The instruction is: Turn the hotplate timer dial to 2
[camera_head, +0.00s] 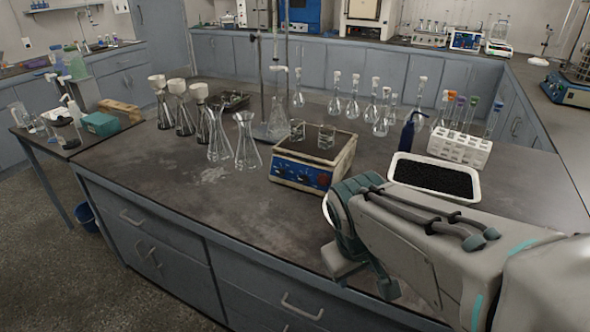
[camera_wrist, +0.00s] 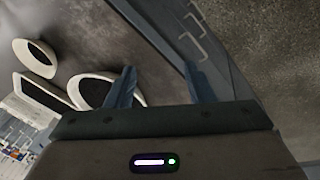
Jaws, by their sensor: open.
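The hotplate (camera_head: 300,174) stands on the central bench, with a pale body, a flat dark top and a blue front panel. Small dials sit on the panel; they are too small to tell which is the timer or what it reads. My gripper (camera_wrist: 160,88) shows in the wrist view with its two fingers wide apart and nothing between them. In the head view my arm reaches in from the right, its wrist end close to the right front of the hotplate; the fingertips are hidden there. I cannot make out the hotplate in the wrist view.
A white tray of black granules (camera_head: 400,157), a blue bottle (camera_head: 408,132) and a white tube rack (camera_head: 470,151) are to the right. The bench front left is clear.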

